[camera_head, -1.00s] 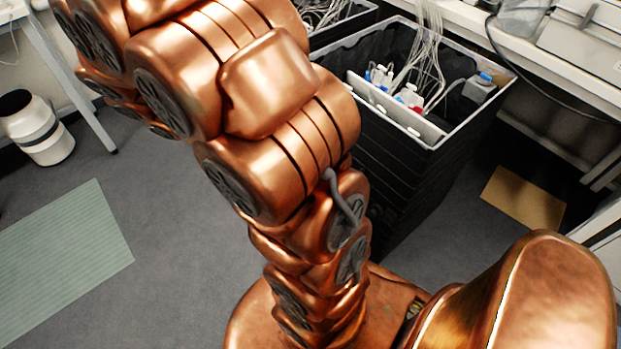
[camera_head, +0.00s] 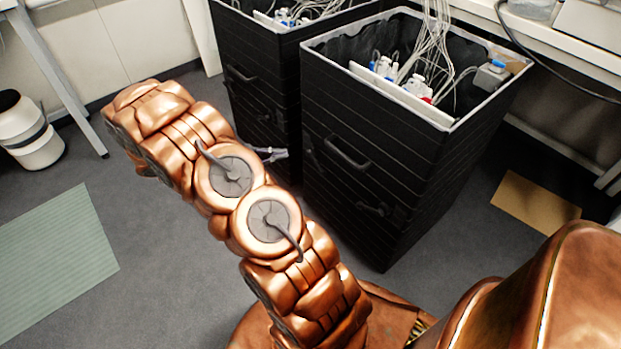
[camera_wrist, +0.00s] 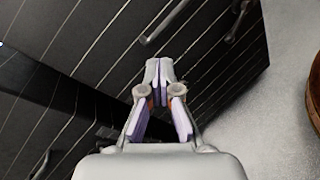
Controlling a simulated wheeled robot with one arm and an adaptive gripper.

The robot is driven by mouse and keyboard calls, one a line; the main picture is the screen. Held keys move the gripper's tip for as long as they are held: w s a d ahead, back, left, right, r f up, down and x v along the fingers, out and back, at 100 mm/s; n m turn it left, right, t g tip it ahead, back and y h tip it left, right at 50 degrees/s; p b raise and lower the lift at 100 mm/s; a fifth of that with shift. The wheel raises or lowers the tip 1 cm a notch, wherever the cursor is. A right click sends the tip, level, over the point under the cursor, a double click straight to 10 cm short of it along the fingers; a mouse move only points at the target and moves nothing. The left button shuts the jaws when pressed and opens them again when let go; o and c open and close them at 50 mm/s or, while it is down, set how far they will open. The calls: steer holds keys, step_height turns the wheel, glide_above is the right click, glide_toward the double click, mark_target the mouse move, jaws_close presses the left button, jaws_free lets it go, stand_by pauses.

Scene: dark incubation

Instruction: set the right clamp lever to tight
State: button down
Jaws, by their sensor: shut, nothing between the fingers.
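The right black bin (camera_head: 440,190) carries a long dark bar (camera_head: 347,153) and, lower and to its right, a smaller lever-like fitting (camera_head: 376,208). I cannot tell for sure which is the clamp lever, or how it is set. In the wrist view a long bar (camera_wrist: 165,21) shows at top and a bent dark lever (camera_wrist: 237,22) at upper right, both beyond the fingertips. My gripper (camera_wrist: 159,72) is shut and empty, its purple-padded fingers together. In the head view my gripper (camera_head: 284,154) is small, by the near side of the bins, apart from both fittings.
A second black bin (camera_head: 262,85) stands to the left with its own handle. White cables and bottles fill the bins' tops. A bench runs along the back right.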

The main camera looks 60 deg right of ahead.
steer(key=w+d+f+n+t+h+b, duration=0.1)
steer(key=d+f+b, duration=0.1)
steer(key=f, duration=0.4)
steer(key=w+d+f+n+h+b, duration=0.1)
steer(key=w+d+f+h+b, duration=0.1)
steer(key=f, duration=0.5)
steer(key=n+t+h+b, duration=0.2)
steer(key=n+t+b, duration=0.1)
steer(key=b, duration=0.1)
glide_toward(316, 163)
steer(key=w+a+f, duration=0.2)
steer(key=w+f, duration=0.1)
steer(key=f, duration=0.3)
steer(key=shift+a+f, duration=0.2)
steer(key=shift+f, duration=0.05)
steer(key=shift+d, duration=0.1)
steer(key=shift+s+d+r+b, duration=0.5)
steer(key=shift+s+d+r, duration=0.25)
steer(key=shift+d, duration=0.85)
steer(key=shift+s+d+r+b, duration=0.55)
steer(key=shift+s+d, duration=0.3)
steer(key=shift+d, duration=0.75)
steer(key=shift+s+d+r+b, duration=0.5)
steer(key=shift+s+d+r, duration=0.25)
steer(key=shift+d, duration=0.85)
steer(key=shift+f, duration=0.1)
